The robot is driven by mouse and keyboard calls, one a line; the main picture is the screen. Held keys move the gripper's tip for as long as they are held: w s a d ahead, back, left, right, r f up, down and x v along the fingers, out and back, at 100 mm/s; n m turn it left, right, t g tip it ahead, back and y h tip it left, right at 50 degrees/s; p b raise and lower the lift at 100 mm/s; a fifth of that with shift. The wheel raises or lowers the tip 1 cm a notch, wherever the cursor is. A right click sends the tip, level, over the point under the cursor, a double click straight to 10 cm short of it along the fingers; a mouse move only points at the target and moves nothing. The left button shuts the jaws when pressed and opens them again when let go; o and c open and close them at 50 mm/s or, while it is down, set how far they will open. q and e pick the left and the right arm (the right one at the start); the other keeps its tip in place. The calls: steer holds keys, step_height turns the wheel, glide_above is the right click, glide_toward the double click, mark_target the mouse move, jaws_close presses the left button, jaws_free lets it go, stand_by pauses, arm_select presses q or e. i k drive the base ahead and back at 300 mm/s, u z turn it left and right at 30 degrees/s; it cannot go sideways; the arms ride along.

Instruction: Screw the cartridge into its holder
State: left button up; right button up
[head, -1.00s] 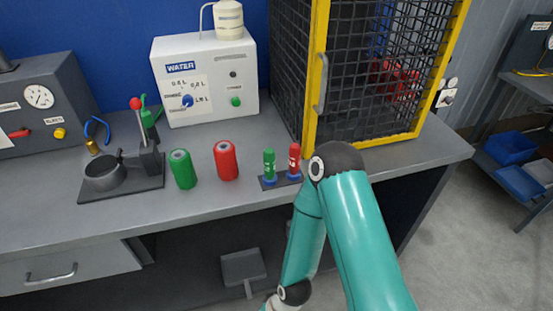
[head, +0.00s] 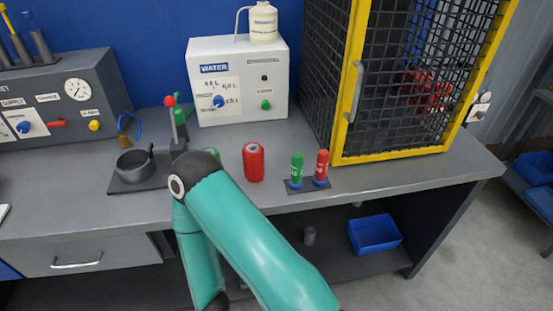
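A small green cartridge (head: 297,168) and a small red cartridge (head: 322,163) stand upright on blue bases on a dark rack (head: 309,185) near the bench's front edge. A larger red cylinder (head: 253,162) stands left of them. A larger green cylinder (head: 213,152) is mostly hidden behind my teal arm. A dark fixture with a round cup (head: 133,164) and a red-knobbed lever (head: 170,101) stands further left. I cannot tell which part is the cartridge's holder. Neither gripper shows; the visible arm bends down below the bench front, and its end is out of frame.
A white water unit (head: 238,82) stands at the back. A yellow-framed mesh cage (head: 352,95) stands at the right, its door closed. A grey gauge panel (head: 75,95) is at the left. A blue bin (head: 375,234) and a small grey cylinder (head: 310,236) are on the lower shelf.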

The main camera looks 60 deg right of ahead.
mark_target(253, 153)
steer(key=u, duration=0.05)
steer(key=k, duration=1.65)
steer(key=z, duration=0.85)
steer(key=i, duration=1)
